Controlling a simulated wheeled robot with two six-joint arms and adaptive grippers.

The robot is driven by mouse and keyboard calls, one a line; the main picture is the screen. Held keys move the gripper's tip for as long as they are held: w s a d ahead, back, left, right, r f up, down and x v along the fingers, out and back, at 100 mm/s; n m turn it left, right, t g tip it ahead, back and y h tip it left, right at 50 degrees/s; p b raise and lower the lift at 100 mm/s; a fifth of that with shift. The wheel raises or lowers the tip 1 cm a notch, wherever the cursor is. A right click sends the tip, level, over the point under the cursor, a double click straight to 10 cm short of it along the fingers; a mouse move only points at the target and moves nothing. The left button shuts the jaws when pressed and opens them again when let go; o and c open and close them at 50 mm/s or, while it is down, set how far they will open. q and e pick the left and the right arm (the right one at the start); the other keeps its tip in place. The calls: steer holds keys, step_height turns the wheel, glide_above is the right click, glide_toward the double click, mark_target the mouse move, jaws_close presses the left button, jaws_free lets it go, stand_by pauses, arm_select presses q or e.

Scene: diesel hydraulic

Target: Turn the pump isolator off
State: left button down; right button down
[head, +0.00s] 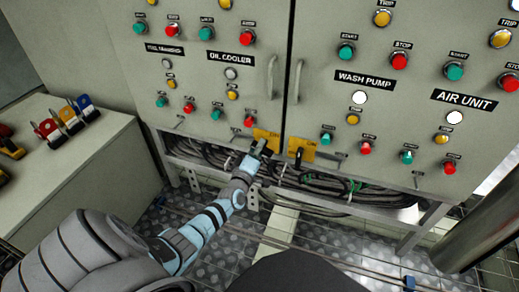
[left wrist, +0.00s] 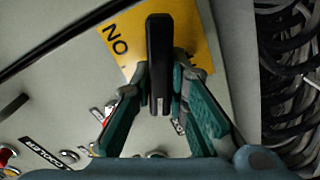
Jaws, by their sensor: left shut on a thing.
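Two yellow isolator plates sit on the lower edge of the grey cabinet, either side of the door gap. My left gripper (head: 259,150) is at the left plate (head: 266,135). In the left wrist view, its teal fingers (left wrist: 160,88) are closed around the black isolator handle (left wrist: 160,45). The handle stands over the yellow plate (left wrist: 122,38), whose "ON" lettering shows beside it. The right isolator (head: 304,146) has its own black handle and is untouched. I cannot read which isolator is labelled for the pump. My right gripper is out of view.
Above are start and stop buttons, lamps and two door handles (head: 271,78). Black cables (head: 335,187) hang below the cabinet behind a metal frame. A side bench (head: 95,160) at left holds padlocks. The metal floor between is mostly open.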

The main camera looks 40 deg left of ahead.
arm_select(q)
steer(key=n, duration=0.3)
steer(key=n+b, duration=0.1)
steer(key=shift+f+n, duration=0.3)
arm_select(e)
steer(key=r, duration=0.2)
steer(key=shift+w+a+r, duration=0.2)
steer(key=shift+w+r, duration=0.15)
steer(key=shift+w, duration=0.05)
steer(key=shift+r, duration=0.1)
arm_select(q)
steer(key=c, duration=1.6)
jaws_free()
steer(key=shift+o, duration=0.2)
steer(key=v, duration=1.2)
steer(key=v, duration=0.8)
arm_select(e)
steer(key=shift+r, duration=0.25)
